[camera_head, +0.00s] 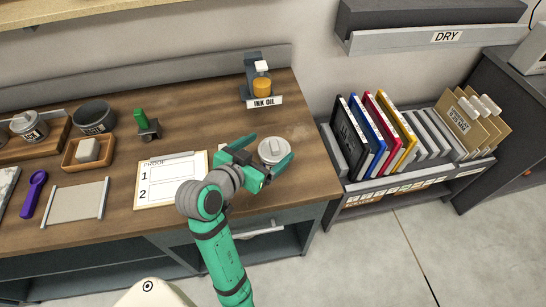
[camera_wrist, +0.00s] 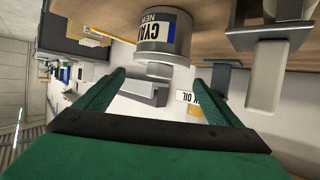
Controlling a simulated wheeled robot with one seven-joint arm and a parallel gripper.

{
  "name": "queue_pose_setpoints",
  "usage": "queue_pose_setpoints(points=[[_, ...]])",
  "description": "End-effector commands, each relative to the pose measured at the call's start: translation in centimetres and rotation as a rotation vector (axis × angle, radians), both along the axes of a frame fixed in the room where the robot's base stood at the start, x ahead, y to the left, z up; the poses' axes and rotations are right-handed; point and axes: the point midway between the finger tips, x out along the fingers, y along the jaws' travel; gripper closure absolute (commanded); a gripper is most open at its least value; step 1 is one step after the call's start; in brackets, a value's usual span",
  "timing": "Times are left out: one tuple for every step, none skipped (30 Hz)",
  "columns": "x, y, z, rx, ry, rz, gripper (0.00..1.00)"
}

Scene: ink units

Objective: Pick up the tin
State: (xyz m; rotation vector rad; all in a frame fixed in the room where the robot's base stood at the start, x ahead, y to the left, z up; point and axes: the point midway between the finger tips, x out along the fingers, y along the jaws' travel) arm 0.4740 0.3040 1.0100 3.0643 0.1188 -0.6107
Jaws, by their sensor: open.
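A round silver-grey tin (camera_head: 273,150) stands upright on the wooden worktop near its right front edge. In the wrist view, the tin (camera_wrist: 168,32) has a white and blue label, partly cut off, reading "CYA" and "NEW". My gripper (camera_head: 267,149) is open and low over the worktop, its green fingers spread on the left and right front sides of the tin in the head view. In the wrist view, my gripper (camera_wrist: 162,86) has nothing held between its fingers, and the tin shows above the gap. I cannot tell whether a finger touches it.
A proof sheet (camera_head: 155,190) lies left of my gripper. An ink oil stand (camera_head: 262,85) is at the back. Another tin (camera_head: 28,125) sits on a wooden tray at far left. A rack of coloured frames (camera_head: 375,130) stands right of the worktop.

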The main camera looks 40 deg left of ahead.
Motion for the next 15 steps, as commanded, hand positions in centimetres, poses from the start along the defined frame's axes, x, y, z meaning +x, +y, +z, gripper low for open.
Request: queue_pose_setpoints(points=[[-0.1, 0.0, -1.2, -0.006, 0.004, 0.001, 0.12], [-0.1, 0.0, -1.8, -0.007, 0.003, 0.000, 0.12], [-0.1, 0.0, -2.5, -0.006, 0.004, 0.001, 0.12], [-0.1, -0.1, -3.1, -0.006, 0.004, 0.001, 0.12], [0.0, -0.1, -3.6, -0.006, 0.004, 0.000, 0.12], [0.0, -0.1, -4.2, -0.006, 0.003, 0.000, 0.12], [0.0, -0.1, -4.7, -0.005, 0.003, 0.000, 0.12], [0.0, -0.1, -5.1, -0.005, 0.002, 0.000, 0.12], [0.0, -0.1, -5.5, -0.004, 0.002, 0.001, 0.12], [0.3, 0.0, -5.5, -0.002, 0.000, -0.001, 0.12], [0.6, 0.0, -5.5, -0.001, -0.001, -0.002, 0.12], [0.9, 0.0, -5.6, 0.000, -0.001, -0.001, 0.12], [1.0, 0.1, -5.6, 0.000, -0.002, -0.001, 0.12], [1.1, 0.1, -5.7, 0.000, -0.002, -0.001, 0.12], [1.3, 0.1, -5.8, -0.001, -0.002, -0.001, 0.12]])
